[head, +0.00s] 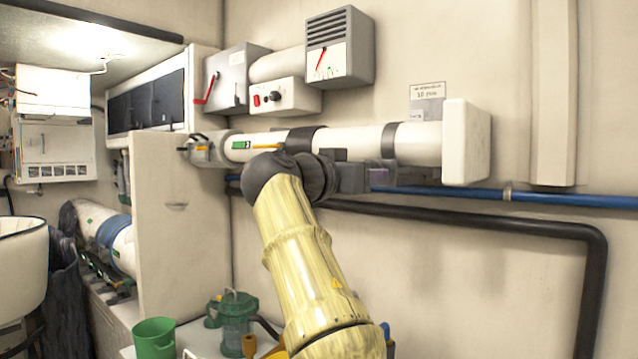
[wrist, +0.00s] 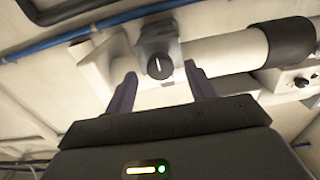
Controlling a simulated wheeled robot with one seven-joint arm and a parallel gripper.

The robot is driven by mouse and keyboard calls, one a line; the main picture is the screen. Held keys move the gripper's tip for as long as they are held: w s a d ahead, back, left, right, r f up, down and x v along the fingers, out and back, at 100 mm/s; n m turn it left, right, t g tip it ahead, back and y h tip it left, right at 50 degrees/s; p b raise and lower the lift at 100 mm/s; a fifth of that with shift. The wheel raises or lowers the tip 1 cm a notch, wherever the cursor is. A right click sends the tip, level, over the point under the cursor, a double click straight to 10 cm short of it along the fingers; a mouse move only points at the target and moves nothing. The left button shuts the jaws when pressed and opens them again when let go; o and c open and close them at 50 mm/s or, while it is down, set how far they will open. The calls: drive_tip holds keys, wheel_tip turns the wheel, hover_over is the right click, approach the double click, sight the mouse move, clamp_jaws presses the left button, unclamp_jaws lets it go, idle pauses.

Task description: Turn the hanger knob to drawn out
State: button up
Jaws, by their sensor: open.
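The hanger knob (wrist: 159,66) is round and black with a white pointer line, which stands nearly upright in the wrist view. It sits on a dark grey block (wrist: 157,38) at the white horizontal tube (wrist: 222,55). My gripper (wrist: 160,70) is open, with one finger on either side of the knob in the picture; I cannot tell whether either touches it. The knob cannot be made out there.
A blue pipe (head: 560,199) and a black hose (head: 480,219) run along the wall below the tube. Above it are a control box (head: 290,97), a gauge box (head: 340,47) and a grey box with a red lever (head: 209,88). A partition (head: 175,225) stands left.

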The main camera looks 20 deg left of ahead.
drive_tip(key=b+v, duration=0.2)
drive_tip(key=v, duration=1.3)
drive_tip(key=shift+s, duration=0.2)
drive_tip(key=shift+w+a, duration=0.1)
drive_tip(key=shift+w, duration=0.05)
